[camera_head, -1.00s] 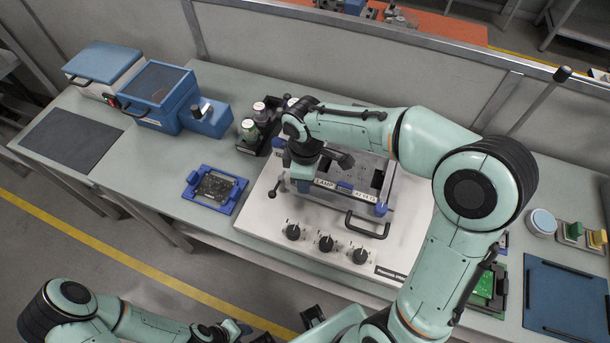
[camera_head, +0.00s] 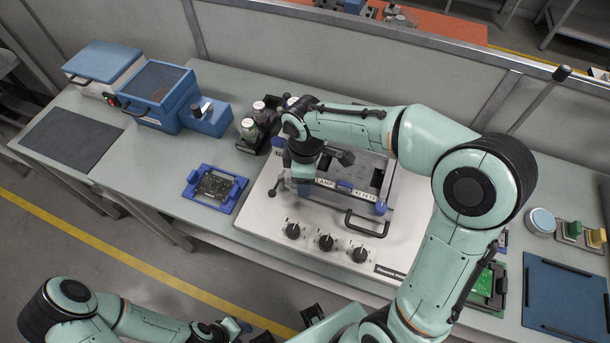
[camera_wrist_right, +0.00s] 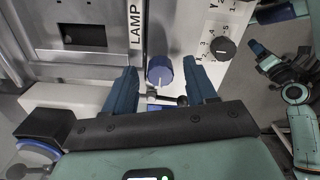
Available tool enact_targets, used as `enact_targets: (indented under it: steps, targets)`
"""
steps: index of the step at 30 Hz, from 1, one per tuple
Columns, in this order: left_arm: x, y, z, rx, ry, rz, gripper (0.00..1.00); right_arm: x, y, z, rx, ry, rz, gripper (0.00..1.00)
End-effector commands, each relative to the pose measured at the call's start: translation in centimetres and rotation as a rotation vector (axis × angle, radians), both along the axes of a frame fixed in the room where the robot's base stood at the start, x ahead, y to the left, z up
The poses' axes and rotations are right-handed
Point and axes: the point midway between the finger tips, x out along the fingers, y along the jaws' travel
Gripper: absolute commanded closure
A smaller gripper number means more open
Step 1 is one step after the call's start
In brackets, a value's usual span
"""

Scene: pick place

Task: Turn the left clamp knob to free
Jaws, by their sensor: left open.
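The left clamp knob (camera_wrist_right: 160,72) is a blue knob with a white line on its face, seen in the right wrist view beside the panel lettered "LAMP". My right gripper (camera_wrist_right: 160,78) is open around it, one blue finger on each side, with a visible gap on both sides. In the head view my right gripper (camera_head: 302,187) stands over the fixture's front left corner and mostly hides this knob. The other blue clamp knob (camera_head: 380,208) shows at the fixture's front right corner. My left gripper (camera_head: 232,328) is open and empty at the bottom edge, away from the table.
Three black dials (camera_head: 326,242) and a black handle (camera_head: 367,224) are on the white base (camera_head: 260,222) in front of the fixture. A blue frame with a circuit board (camera_head: 215,187) lies left. A black rack with bottles (camera_head: 262,128) stands behind it. Bare table lies between blue frame and grey mat (camera_head: 70,138).

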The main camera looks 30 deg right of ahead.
Motion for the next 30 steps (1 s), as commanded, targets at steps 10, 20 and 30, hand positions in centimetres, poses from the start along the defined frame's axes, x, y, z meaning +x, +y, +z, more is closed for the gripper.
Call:
enact_targets:
  steps: [10,20,30]
  targets:
    - [0.4,0.0,0.7,-0.001,-0.005,0.000,0.57,0.2,0.0,3.7,0.001,-0.007,-0.001,0.44]
    - [1.4,0.0,2.0,0.000,-0.017,0.000,0.57,0.1,0.0,10.9,0.001,-0.006,0.000,0.44]
    - [1.8,0.0,2.4,0.000,-0.020,-0.001,0.57,0.0,0.0,13.4,0.000,0.000,0.000,0.44]
